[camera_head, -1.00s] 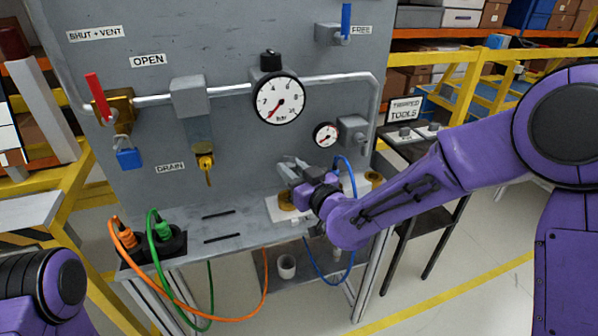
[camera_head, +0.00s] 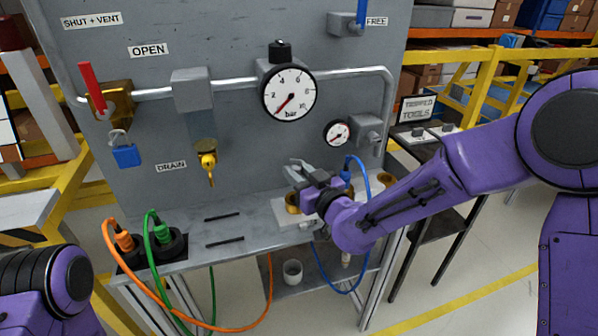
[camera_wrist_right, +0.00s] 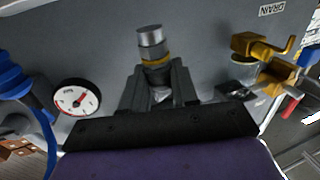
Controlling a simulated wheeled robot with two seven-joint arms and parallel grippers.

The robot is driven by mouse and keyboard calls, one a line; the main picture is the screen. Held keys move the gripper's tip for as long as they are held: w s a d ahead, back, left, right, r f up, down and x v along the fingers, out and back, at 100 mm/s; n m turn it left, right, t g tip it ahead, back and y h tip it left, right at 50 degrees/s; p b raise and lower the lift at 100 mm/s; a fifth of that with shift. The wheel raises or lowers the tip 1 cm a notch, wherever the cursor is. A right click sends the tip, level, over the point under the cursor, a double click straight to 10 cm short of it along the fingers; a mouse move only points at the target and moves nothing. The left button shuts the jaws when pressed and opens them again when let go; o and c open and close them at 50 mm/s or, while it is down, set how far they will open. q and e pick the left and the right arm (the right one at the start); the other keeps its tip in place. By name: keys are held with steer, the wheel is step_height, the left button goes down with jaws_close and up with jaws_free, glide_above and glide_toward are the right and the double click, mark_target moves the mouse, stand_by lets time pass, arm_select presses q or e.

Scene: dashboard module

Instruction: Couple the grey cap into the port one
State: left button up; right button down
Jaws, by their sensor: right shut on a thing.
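My right gripper (camera_head: 298,176) is above the shelf, in front of the grey panel, and its jaws are shut. In the right wrist view, the fingers (camera_wrist_right: 158,88) close around a grey cylinder with a gold band, which looks like the grey cap (camera_wrist_right: 150,38). Its end sticks out past the fingertips. In the head view the cap is hard to make out against the panel. A brass fitting (camera_head: 292,204) sits on a light block just below the gripper, partly hidden by it. No label shows which port is port one. My left gripper is not in view.
A blue hose (camera_head: 367,190) loops close behind my right wrist. Green (camera_head: 163,233) and orange (camera_head: 124,241) plugs stand at the shelf's left. A small gauge (camera_head: 337,133) and a large gauge (camera_head: 290,94) are above. The shelf is clear around two dark slots (camera_head: 222,217).

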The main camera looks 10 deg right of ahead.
steer(key=shift+f+b, duration=1.95)
steer(key=shift+f, duration=0.6)
steer(key=shift+f+b, duration=0.6)
steer(key=shift+f, duration=0.15)
steer(key=c, duration=0.8)
jaws_free()
